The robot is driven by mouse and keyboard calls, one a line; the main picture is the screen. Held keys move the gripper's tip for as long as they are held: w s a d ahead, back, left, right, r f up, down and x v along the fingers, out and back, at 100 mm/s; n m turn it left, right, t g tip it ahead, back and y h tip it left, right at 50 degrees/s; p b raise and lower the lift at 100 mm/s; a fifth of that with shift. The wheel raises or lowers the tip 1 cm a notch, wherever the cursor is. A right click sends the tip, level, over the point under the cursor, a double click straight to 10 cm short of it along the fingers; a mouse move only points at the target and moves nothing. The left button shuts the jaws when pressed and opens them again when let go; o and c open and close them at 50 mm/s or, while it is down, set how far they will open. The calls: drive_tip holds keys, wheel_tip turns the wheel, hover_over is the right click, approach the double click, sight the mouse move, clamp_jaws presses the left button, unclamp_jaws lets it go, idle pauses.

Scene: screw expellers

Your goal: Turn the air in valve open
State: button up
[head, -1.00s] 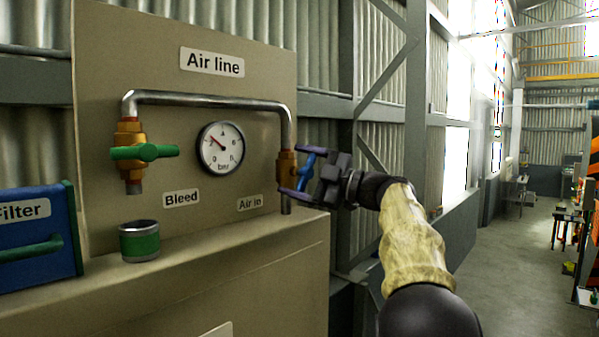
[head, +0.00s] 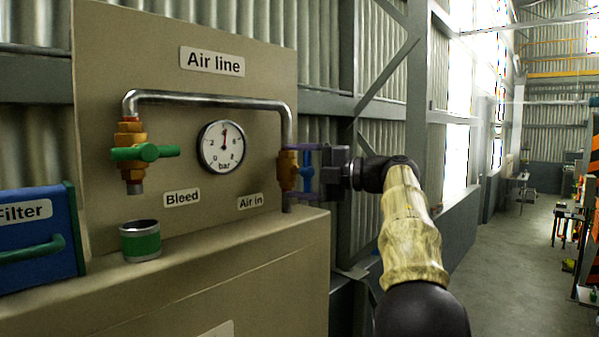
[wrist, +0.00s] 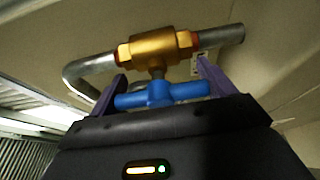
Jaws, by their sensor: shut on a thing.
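The air in valve (head: 285,171) is a brass body on the right downpipe, beside the "Air in" label (head: 250,201). Its blue handle (head: 308,172) stands about upright in the head view, roughly in line with the pipe. My gripper (head: 300,172) reaches in from the right, its purple fingers at the handle's two ends. In the wrist view the fingers (wrist: 160,75) are shut on the blue handle (wrist: 162,94), with the brass body (wrist: 158,48) beyond. The gauge (head: 221,147) needle points about straight up.
The green-handled bleed valve (head: 145,153) hangs at left above a green cup (head: 140,241) on the ledge. A blue filter box (head: 35,238) is at far left. The silver pipe (head: 210,100) joins both valves. Open floor lies to the right.

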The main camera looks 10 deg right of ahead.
drive_tip(key=shift+f, duration=0.1)
drive_tip(key=o, duration=0.9)
drive_tip(key=b+v, duration=0.3)
drive_tip(key=v, duration=1.4)
drive_tip(key=shift+d, duration=0.2)
